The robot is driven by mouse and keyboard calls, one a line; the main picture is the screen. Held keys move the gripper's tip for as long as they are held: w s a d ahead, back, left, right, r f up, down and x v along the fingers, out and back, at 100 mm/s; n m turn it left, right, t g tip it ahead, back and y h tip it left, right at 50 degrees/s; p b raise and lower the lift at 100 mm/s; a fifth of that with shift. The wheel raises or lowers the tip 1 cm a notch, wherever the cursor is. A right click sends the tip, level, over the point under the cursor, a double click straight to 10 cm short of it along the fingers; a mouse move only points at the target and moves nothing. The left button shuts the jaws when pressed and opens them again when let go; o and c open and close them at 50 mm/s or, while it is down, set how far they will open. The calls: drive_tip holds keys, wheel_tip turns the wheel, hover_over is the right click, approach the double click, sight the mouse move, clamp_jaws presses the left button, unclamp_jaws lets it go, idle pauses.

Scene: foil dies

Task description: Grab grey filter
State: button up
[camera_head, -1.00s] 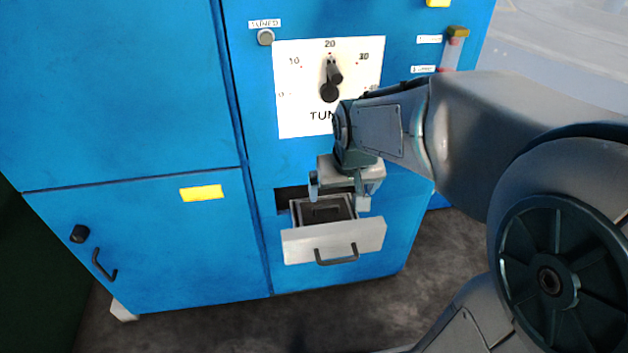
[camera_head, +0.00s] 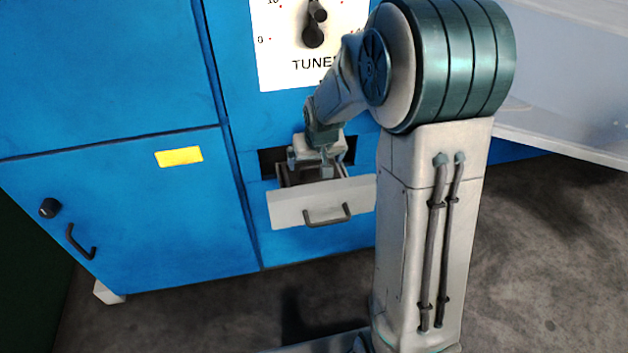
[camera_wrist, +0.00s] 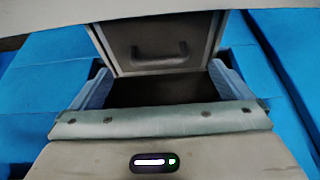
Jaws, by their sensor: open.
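The grey filter (camera_wrist: 125,38) appears to be the flat grey panel with a dark bar handle (camera_wrist: 160,53) inside the open drawer in the wrist view. In the head view my gripper hides most of the drawer's inside. The pale drawer front (camera_head: 290,208) stands out from the blue machine. My gripper (camera_head: 309,166) points down over the drawer opening, with its fingers at or just inside the rim. In the wrist view my gripper (camera_wrist: 160,88) is open, with one finger at each side and nothing between them. The handle lies ahead of the fingers, apart from them.
The blue machine (camera_head: 200,225) fills the left and middle, with a dark slot (camera_head: 270,162) behind the drawer. The drawer front carries a dark pull handle (camera_head: 328,216). A white tuner dial panel (camera_head: 275,50) is above. A pale surface (camera_head: 570,110) lies at the right.

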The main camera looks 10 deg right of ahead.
sight(314, 167)
drive_tip(key=shift+b+x, duration=0.55)
drive_tip(key=shift+x, duration=2.2)
drive_tip(key=shift+d+r, duration=0.1)
drive_tip(key=c, duration=1.6)
drive_tip(key=shift+o, duration=0.2)
drive_tip(key=shift+w+r+p, duration=0.1)
drive_tip(key=shift+r+p, duration=0.9)
drive_tip(key=shift+r, duration=0.35)
drive_tip(key=shift+f+t+b, duration=0.2)
drive_tip(key=shift+t+b, duration=0.1)
drive_tip(key=shift+b, duration=0.65)
drive_tip(key=t+b, duration=0.1)
drive_tip(key=b, duration=0.2)
drive_tip(key=s+t+b, duration=0.1)
drive_tip(key=b, duration=0.3)
drive_tip(key=shift+f+t, duration=0.1)
drive_tip(key=shift+t, duration=0.2)
drive_tip(key=shift+s+b, duration=0.15)
drive_tip(key=shift+b, duration=0.25)
